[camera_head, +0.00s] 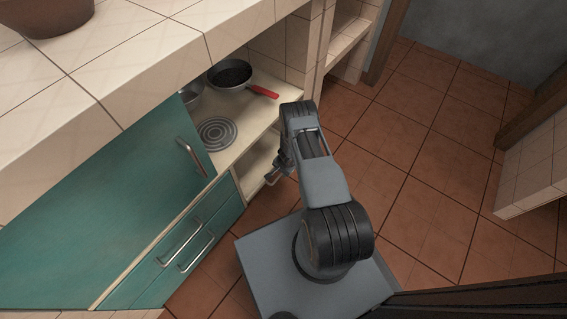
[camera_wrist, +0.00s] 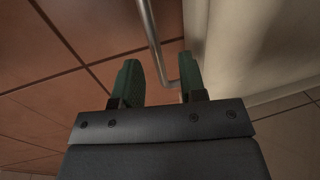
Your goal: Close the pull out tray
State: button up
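The pull out tray (camera_head: 257,162) is a cream, shallow shelf-like part below the burner top in the head view; my arm hides its right end. In the wrist view a cream panel (camera_wrist: 240,45), likely the tray's front, stands at the right, with a grey metal bar handle (camera_wrist: 151,35) beside it. My gripper (camera_wrist: 160,75) is open, its two dark green fingers apart on either side of the handle's line. I cannot tell whether they touch it. In the head view my gripper (camera_head: 281,170) is beside the tray's right end.
A teal door (camera_head: 110,205) and drawers with metal handles (camera_head: 188,250) are left of the tray. Above it are a coil burner (camera_head: 217,133) and a dark pan (camera_head: 231,74) with a red handle. Tiled floor (camera_head: 420,150) is clear at the right.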

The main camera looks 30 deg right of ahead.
notch_tip(320, 180, up, 12)
jog(key=s+d+p, duration=0.1)
jog(key=s+p, duration=0.1)
jog(key=p, duration=0.2)
jog(key=shift+f, duration=0.25)
